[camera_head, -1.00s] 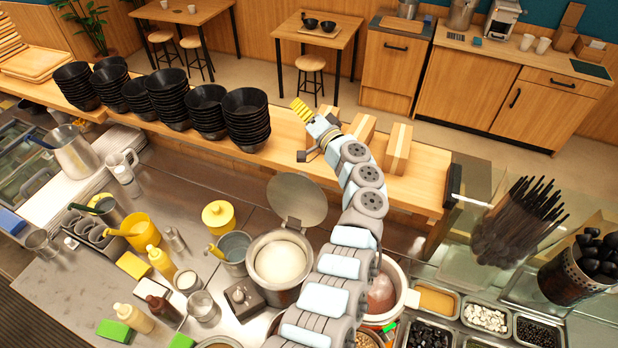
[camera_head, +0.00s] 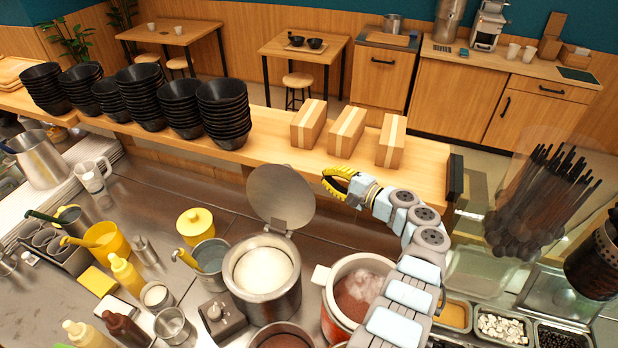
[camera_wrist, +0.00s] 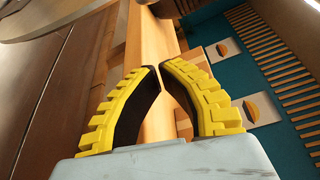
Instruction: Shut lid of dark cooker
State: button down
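The dark cooker (camera_head: 264,301) is a dark grey metal pot in the head view, with pale white contents. Its round grey lid (camera_head: 281,196) stands open, raised nearly upright at the far side of the pot. My gripper (camera_head: 333,180) is just right of the lid, apart from it, near the wooden counter's edge. Its yellow fingers point left. In the wrist view, the fingertips (camera_wrist: 158,67) nearly meet with nothing between them. A curved grey edge, probably the lid, shows at the wrist view's top left.
A white-rimmed red cooker (camera_head: 324,278) with reddish contents stands right of the dark cooker, beneath my arm. A metal pot (camera_head: 211,262) stands close on the left. Three boxes (camera_head: 346,133) and stacked black bowls (camera_head: 224,113) line the wooden counter behind.

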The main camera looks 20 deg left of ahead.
jog(key=b+x, duration=0.4)
jog(key=x, duration=0.5)
jog(key=shift+s+a+r, duration=0.3)
jog(key=shift+a, duration=0.2)
jog(key=s+p, duration=0.1)
jog(key=p, duration=0.3)
jog(key=shift+r, duration=0.2)
jog(key=s+p, duration=0.2)
jog(key=p, duration=0.2)
jog(key=shift+p, duration=0.35)
jog(key=shift+s+r+p, duration=0.1)
jog(key=shift+s+p, duration=0.15)
jog(key=shift+p, duration=0.05)
dwell(0.4)
